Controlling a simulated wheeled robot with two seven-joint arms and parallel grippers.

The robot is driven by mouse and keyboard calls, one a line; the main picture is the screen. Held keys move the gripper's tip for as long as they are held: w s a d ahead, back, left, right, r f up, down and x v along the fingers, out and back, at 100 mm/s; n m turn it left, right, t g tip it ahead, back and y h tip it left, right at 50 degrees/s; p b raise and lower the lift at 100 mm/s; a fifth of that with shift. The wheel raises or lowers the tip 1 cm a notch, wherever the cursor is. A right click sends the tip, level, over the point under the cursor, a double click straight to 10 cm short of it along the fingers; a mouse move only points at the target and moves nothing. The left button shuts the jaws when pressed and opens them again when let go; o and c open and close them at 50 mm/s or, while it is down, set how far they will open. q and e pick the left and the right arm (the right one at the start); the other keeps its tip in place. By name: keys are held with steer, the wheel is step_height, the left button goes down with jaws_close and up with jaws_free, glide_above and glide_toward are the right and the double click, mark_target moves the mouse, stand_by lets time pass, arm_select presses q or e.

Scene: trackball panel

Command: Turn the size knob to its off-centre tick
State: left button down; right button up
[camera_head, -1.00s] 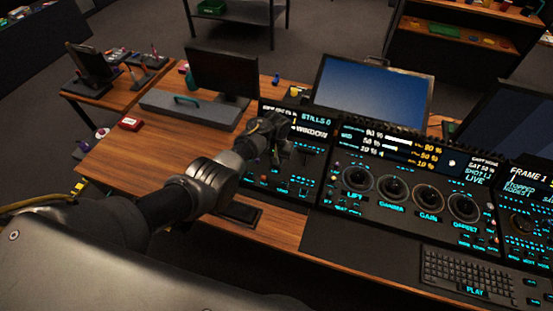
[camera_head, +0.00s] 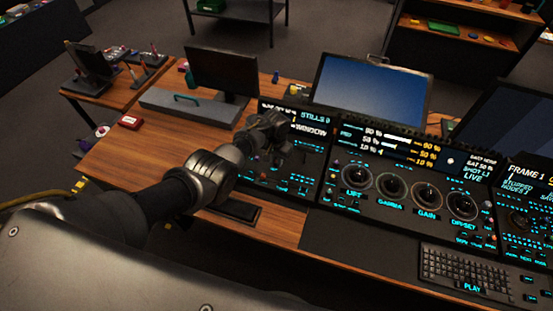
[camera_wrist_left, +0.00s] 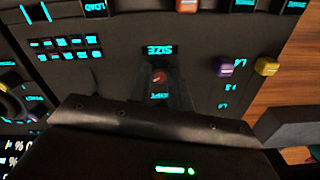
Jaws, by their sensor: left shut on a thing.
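The size knob (camera_wrist_left: 158,75) shows in the left wrist view as a small reddish cap under the upside-down SIZE label. My left gripper (camera_wrist_left: 160,88) is shut around it, one dark finger on each side. In the head view my left gripper (camera_head: 283,150) is over the left section of the control panel (camera_head: 310,185), and the gripper hides the knob there. The fingers cover the knob's sides, so its pointer and tick marks cannot be made out. My right gripper is not in view.
In the left wrist view, a purple knob (camera_wrist_left: 225,67) and a yellow knob (camera_wrist_left: 267,67) stand right of the size knob, and an orange one (camera_wrist_left: 188,5) is above. In the head view large dials (camera_head: 390,187) and a monitor (camera_head: 371,92) are to the right.

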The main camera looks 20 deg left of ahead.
mark_target(276, 161)
arm_select(q)
steer(key=c, duration=1.3)
jaws_free()
steer(key=shift+r, duration=0.55)
step_height(276, 161, up, 10)
steer(key=shift+f+p, duration=0.15)
steer(key=shift+p, duration=0.6)
